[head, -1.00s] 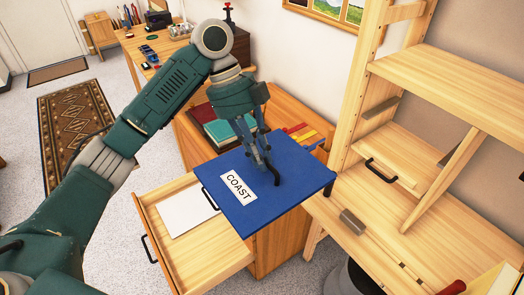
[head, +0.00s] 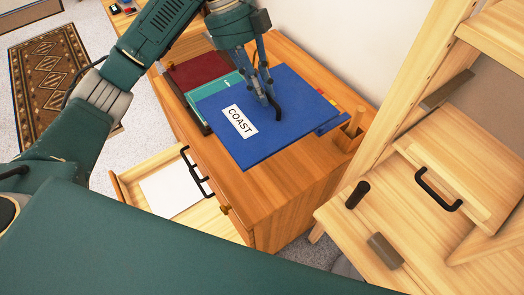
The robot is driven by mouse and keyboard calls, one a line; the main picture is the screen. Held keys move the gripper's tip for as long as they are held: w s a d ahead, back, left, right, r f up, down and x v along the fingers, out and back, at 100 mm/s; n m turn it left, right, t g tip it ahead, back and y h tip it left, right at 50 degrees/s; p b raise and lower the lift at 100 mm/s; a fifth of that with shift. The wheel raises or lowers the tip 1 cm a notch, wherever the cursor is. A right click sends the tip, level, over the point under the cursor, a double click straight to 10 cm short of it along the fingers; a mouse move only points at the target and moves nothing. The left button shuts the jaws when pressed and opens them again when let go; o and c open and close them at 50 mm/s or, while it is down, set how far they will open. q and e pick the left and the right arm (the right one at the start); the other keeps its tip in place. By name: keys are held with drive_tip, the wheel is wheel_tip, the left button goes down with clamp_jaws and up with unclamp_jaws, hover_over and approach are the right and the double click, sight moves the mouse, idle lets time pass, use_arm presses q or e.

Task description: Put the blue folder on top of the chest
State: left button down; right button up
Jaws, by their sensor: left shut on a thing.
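The blue folder (head: 255,135), with a white label reading COAST, is over the top of the wooden chest (head: 295,180). Its left part overlaps the teal book; I cannot tell whether it lies flat on the chest or is slightly above it. My left gripper (head: 268,98) is at the folder's black handle and shut on it, with the fingers pointing down. My right gripper does not show.
A dark red book (head: 195,72) and a teal book (head: 208,92) lie on the chest. Its drawer (head: 130,185) is pulled out, with white paper (head: 172,190) inside. A wooden holder (head: 350,132) stands at the chest's right edge. A light wood shelf unit (head: 400,220) stands at right.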

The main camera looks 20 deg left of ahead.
use_arm(q)
drive_tip(key=shift+w+a+f, duration=0.2)
wheel_tip(320, 180, down, 19)
drive_tip(key=shift+s+f+p, duration=0.1)
drive_tip(key=shift+f+p, duration=0.1)
drive_tip(key=shift+p, duration=0.3)
drive_tip(key=shift+f, duration=0.2)
drive_tip(key=c, duration=1.7)
unclamp_jaws()
